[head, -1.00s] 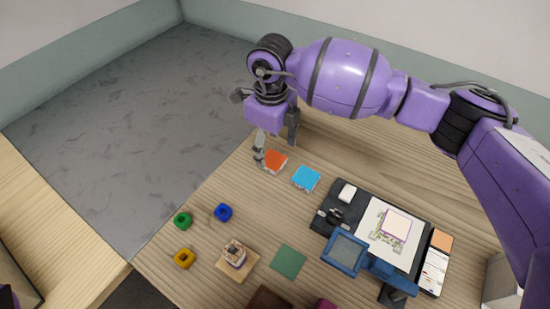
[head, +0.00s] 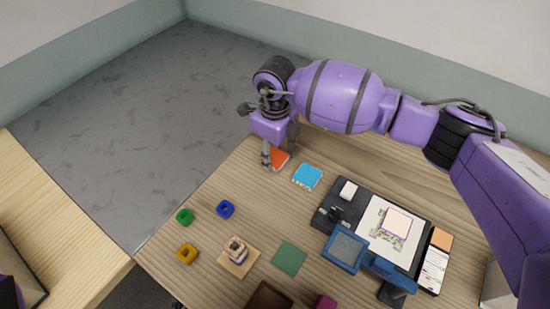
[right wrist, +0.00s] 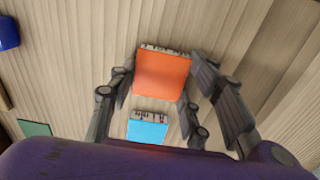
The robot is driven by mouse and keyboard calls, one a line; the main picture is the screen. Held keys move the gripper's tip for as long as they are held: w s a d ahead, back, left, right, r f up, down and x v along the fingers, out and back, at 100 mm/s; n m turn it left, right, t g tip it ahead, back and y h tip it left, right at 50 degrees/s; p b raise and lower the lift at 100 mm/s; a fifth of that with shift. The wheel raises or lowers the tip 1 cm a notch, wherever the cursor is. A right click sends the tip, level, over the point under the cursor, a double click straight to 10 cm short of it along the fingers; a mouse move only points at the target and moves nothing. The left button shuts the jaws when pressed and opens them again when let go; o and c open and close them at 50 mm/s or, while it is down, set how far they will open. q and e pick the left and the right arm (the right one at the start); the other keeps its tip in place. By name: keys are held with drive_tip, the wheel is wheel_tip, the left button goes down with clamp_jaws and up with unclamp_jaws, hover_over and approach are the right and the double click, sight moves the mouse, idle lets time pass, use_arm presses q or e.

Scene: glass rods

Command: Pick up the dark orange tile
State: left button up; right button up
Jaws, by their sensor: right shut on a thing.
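The dark orange tile (head: 280,159) is near the far left edge of the wooden table, partly hidden by my right gripper in the head view. My right gripper (head: 279,151) points down and is shut on it. In the right wrist view the tile (right wrist: 163,76) sits between the two fingers, with a pale, dark-marked side edge showing. I cannot tell whether it is clear of the table. My left gripper is not in view.
A blue tile (head: 307,176) lies just beside the orange one. A black board (head: 329,221) with a blue-framed magnifier (head: 344,252) is at right. Green (head: 185,216), blue (head: 225,209) and yellow (head: 187,253) blocks and a green tile (head: 289,258) lie nearer. Bare table lies between.

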drive_tip(key=shift+c, duration=0.8)
drive_tip(key=shift+r, duration=0.1)
